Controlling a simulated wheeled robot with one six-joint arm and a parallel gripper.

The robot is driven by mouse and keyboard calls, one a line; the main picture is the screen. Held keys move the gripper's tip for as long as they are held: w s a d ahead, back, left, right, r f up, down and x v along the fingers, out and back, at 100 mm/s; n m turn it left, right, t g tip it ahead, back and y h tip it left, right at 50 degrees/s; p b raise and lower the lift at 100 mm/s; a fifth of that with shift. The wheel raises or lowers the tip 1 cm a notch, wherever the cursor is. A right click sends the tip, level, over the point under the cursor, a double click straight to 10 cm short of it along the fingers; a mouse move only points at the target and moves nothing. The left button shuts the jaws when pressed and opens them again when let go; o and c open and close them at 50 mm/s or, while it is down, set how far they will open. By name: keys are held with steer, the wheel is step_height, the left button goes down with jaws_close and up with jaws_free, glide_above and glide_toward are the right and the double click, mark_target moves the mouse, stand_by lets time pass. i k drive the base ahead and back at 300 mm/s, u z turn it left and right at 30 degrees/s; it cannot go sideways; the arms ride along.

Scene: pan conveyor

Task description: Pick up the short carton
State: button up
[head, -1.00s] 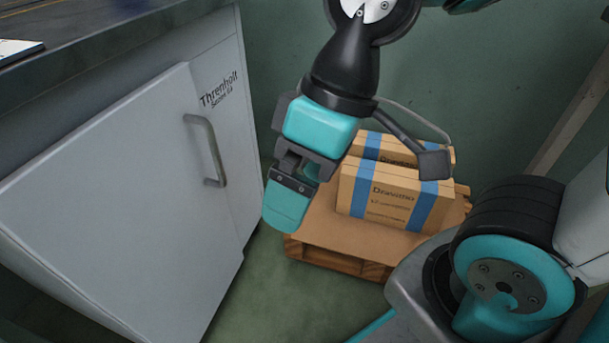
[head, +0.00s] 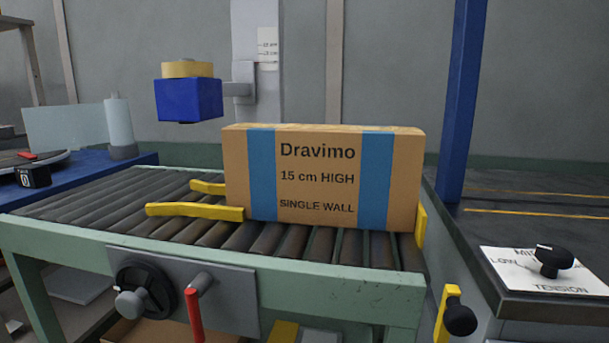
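A brown carton (head: 318,165) with two blue vertical bands stands upright on the roller conveyor (head: 170,255). Its front reads "Dravimo", "15 cm HIGH" and "SINGLE WALL". It is the only closed carton clearly in view, and I cannot compare its height with another. Yellow guide pieces (head: 195,210) lie at its left, and another yellow piece (head: 421,224) is at its right end. My gripper is not in view, so its state does not show.
A blue block (head: 188,101) with a tan roll on top hangs from a grey column, left of and above the carton. A crank wheel (head: 145,290) and red handle (head: 194,313) stick out in front. A dark bench with a knob (head: 552,260) stands right; a blue post (head: 461,100) rises behind.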

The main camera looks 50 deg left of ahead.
mark_target(364, 177)
steer(key=k, duration=1)
steer(key=u, duration=0.75)
steer(key=i, duration=0.7)
steer(key=u, duration=0.6)
